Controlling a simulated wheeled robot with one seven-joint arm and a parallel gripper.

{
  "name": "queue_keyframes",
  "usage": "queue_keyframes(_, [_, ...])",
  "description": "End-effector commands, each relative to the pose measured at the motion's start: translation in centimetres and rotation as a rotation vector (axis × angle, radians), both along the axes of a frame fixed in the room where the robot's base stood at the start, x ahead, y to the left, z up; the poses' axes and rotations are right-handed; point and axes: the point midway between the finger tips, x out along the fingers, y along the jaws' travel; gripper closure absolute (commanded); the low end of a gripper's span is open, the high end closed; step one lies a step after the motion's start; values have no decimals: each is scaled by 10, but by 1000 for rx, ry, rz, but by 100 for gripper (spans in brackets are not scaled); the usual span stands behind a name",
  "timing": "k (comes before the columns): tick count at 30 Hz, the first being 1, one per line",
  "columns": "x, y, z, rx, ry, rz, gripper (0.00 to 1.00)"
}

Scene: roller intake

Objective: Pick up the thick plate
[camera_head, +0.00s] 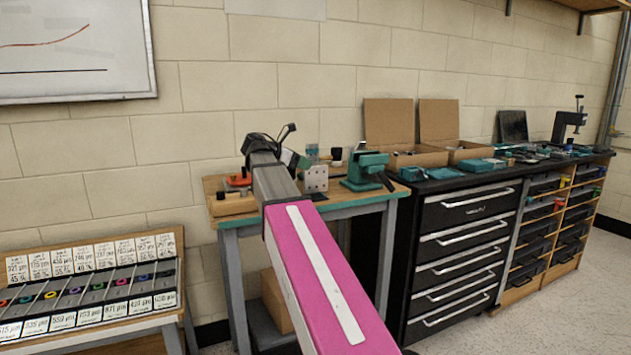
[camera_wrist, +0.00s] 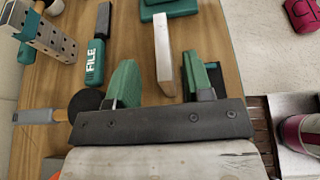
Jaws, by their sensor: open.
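In the wrist view, a pale metal slab (camera_wrist: 163,50), which appears to be the thick plate, stands out against the wooden bench top (camera_wrist: 222,45). Its near end lies between the lines of my two fingers. My gripper (camera_wrist: 162,84) is open and empty, with green-padded fingers on either side. I cannot tell the height gap between fingertips and plate.
Left of the plate lie a file (camera_wrist: 96,48) and a perforated metal block (camera_wrist: 46,40). A round black-ended tool (camera_wrist: 84,104) is by the left finger. A green vise (camera_head: 365,170) stands at the bench's right. A black drawer cabinet (camera_head: 462,240) adjoins it.

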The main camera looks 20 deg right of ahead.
Motion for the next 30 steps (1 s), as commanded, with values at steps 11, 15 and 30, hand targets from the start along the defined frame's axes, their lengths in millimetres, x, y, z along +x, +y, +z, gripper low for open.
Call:
queue_keyframes(11, [-1, -41, -22, 0, 0, -1, 53])
queue_keyframes(15, [0, -42, -22, 0, 0, 0, 53])
queue_keyframes(30, [0, -42, -22, -1, 0, -1, 100])
